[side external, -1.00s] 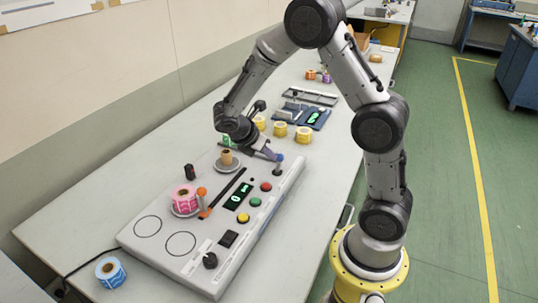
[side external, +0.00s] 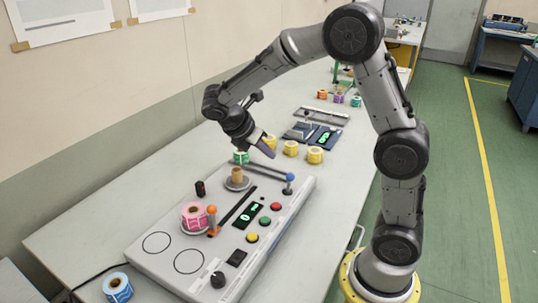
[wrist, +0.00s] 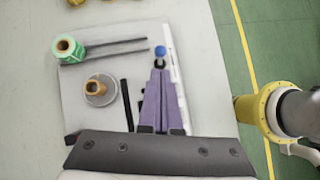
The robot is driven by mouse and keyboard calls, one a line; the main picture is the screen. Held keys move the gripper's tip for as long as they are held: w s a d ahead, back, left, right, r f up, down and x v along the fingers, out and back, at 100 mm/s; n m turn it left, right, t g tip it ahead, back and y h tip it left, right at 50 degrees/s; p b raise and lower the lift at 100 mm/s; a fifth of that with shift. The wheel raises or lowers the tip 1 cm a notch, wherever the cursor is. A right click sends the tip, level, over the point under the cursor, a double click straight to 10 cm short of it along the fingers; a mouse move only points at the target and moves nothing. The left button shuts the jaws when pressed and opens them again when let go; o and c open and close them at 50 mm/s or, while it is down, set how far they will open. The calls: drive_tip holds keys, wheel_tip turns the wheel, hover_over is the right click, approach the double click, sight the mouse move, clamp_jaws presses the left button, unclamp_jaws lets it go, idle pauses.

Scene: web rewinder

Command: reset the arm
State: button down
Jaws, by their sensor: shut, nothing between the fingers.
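My gripper (side external: 268,150) hangs above the far end of the grey rewinder panel (side external: 165,262), clear of it. Its purple fingers are together with nothing between them. In the wrist view the gripper (wrist: 160,75) points toward the blue-knobbed lever (wrist: 160,51). In the side view the blue knob (side external: 290,177) is below and right of the fingertips, apart from them. A brown core (side external: 237,174) sits on the far spindle disc, and a pink label roll (side external: 194,215) sits on the near one. An orange-knobbed lever (side external: 212,211) stands beside the pink roll.
The panel carries red (side external: 276,207), green (side external: 265,221) and yellow (side external: 252,237) buttons and a lit display (side external: 248,214). A blue roll (side external: 117,287) lies at the near left.

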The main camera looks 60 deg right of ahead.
drive_tip(key=s+a+r+m+t+y, duration=0.2)
drive_tip(key=s+r+m+t, duration=0.1)
drive_tip(key=s+r, duration=0.55)
drive_tip(key=s+a+f+m+t+y, duration=0.2)
drive_tip(key=s+a+m+t+y, duration=0.2)
drive_tip(key=s+a+m, duration=0.5)
drive_tip(key=m+y, duration=0.1)
drive_tip(key=m, duration=0.2)
drive_tip(key=shift+s+a+f+t, duration=0.25)
drive_tip(key=shift+s+a+t, duration=0.05)
drive_tip(key=shift+t, duration=0.1)
